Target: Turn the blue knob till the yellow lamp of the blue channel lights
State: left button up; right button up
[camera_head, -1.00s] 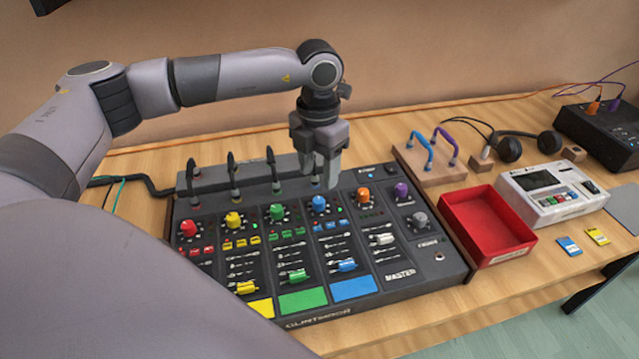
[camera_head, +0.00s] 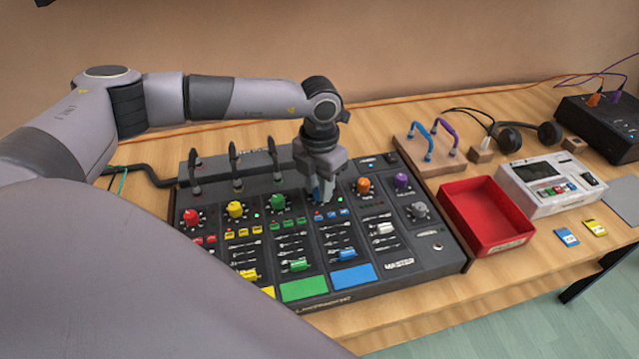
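The mixer (camera_head: 420,275) lies on the wooden table with coloured channels. The blue channel has a blue pad (camera_head: 354,276), a blue fader cap (camera_head: 343,254) and small blue buttons (camera_head: 332,215). My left gripper (camera_head: 323,195) points down over the top of the blue channel, its fingers at the blue knob. The fingers hide nearly all of the knob, and I cannot tell whether they are shut on it. A yellow lamp of the blue channel cannot be made out. My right gripper is not in view.
Red (camera_head: 191,217), yellow (camera_head: 236,209) and green (camera_head: 278,202) knobs stand left of the gripper, an orange knob (camera_head: 363,185) close on its right. Upright plugs (camera_head: 235,165) line the mixer's back. A red tray (camera_head: 487,217) sits right of the mixer.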

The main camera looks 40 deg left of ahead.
pick_arm(q)
jog(key=shift+m, duration=0.4)
grip_shut()
jog(key=shift+m+b, duration=0.55)
jog(key=shift+m, duration=0.35)
jog(key=shift+m+b, duration=0.6)
jog(key=shift+m, duration=0.9)
jog(key=o, duration=0.9)
grip_release()
jog(key=shift+r+b, duration=0.35)
jog(key=shift+r, duration=3.3)
jog(key=shift+s, duration=0.1)
